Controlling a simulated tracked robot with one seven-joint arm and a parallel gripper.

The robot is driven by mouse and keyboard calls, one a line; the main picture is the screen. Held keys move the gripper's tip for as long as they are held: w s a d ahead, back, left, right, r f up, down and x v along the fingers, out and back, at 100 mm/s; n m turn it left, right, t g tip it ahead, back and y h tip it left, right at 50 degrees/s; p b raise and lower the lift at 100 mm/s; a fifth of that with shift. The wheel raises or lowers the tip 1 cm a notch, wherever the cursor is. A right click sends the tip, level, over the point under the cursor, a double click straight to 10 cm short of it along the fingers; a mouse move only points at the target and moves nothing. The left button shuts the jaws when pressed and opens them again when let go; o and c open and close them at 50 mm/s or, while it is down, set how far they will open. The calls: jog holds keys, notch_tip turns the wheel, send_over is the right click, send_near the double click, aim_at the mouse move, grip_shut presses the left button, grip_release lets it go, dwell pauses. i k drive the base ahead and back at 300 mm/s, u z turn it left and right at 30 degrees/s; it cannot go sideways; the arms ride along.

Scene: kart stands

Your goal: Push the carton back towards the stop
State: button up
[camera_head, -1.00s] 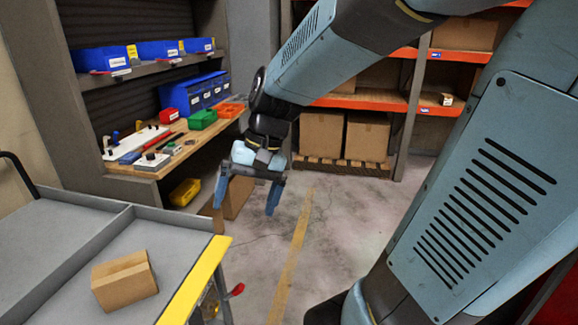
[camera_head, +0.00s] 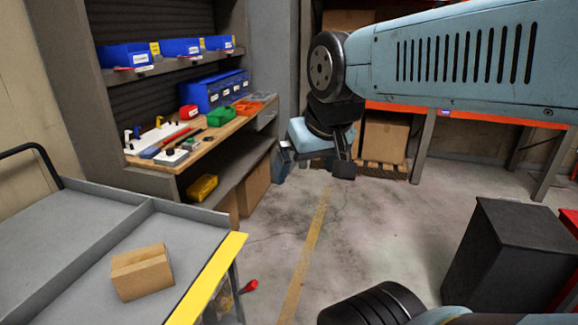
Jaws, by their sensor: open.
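A small brown carton (camera_head: 142,273) sits on the grey cart top (camera_head: 60,232), in the section nearer me, close to the yellow edge strip (camera_head: 208,281). It stands slightly turned, apart from the raised divider (camera_head: 112,232) behind it. I cannot tell which part is the stop. My gripper (camera_head: 312,172) is open and empty, in the air over the floor, well to the right of the cart and beyond it. It touches nothing that I can see.
A workbench (camera_head: 200,150) with blue bins and small tools stands behind the cart. Orange shelving (camera_head: 466,114) with cartons is at the back. A dark cabinet (camera_head: 495,255) stands at right.

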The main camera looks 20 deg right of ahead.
aim_at(135, 273)
jog(key=u, duration=0.3)
jog(key=k, duration=1.5)
jog(key=z, duration=0.4)
jog(key=i, duration=1.05)
jog(key=u, duration=0.1)
